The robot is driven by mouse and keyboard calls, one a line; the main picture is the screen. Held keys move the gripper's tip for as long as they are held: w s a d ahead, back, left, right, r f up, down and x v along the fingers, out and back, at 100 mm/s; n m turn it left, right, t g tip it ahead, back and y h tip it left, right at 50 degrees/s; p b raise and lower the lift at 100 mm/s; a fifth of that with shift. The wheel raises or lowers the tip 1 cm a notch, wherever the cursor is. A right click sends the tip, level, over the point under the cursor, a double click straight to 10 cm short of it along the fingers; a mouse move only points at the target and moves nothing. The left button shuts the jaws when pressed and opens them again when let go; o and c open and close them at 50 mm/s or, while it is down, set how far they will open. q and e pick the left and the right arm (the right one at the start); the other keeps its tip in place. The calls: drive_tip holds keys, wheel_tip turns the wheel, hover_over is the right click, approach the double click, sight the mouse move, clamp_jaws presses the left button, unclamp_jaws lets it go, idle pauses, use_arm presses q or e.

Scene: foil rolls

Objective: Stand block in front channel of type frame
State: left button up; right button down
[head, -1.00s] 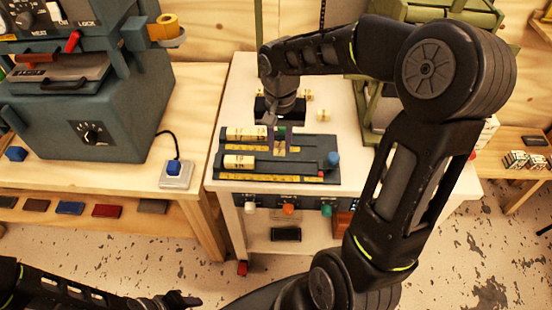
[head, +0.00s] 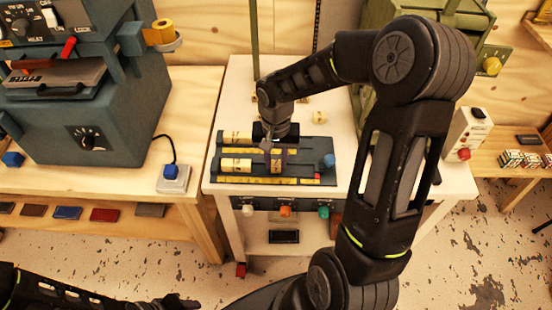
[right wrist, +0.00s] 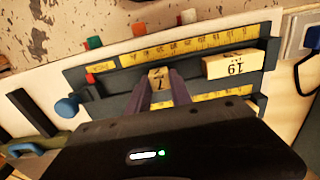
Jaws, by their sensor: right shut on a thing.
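The dark type frame (head: 305,172) lies on the white table with yellow rulers along its channels; it also shows in the right wrist view (right wrist: 118,98). My right gripper (head: 277,160) is shut on a small cream block (right wrist: 158,77), held upright between its fingertips at the front channel. I cannot tell whether the block touches the channel floor. A cream block marked 19 (right wrist: 235,63) lies in the front channel, to the left in the head view. Another cream block (head: 236,137) lies in the rear channel. My left gripper (head: 183,303) is at the bottom left, away from the table.
A loose cream block (head: 290,117) lies on the table behind the frame. A blue knob (head: 329,160) stands at the frame's right end. A green machine (head: 425,30) is at the back right. A grey machine (head: 85,110) stands on the left bench.

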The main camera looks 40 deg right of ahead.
sight(276, 163)
drive_tip(key=shift+f, duration=0.15)
drive_tip(key=c, duration=1.2)
unclamp_jaws()
drive_tip(key=shift+o, duration=0.2)
wheel_tip(276, 163, up, 12)
drive_tip(key=shift+b, duration=0.35)
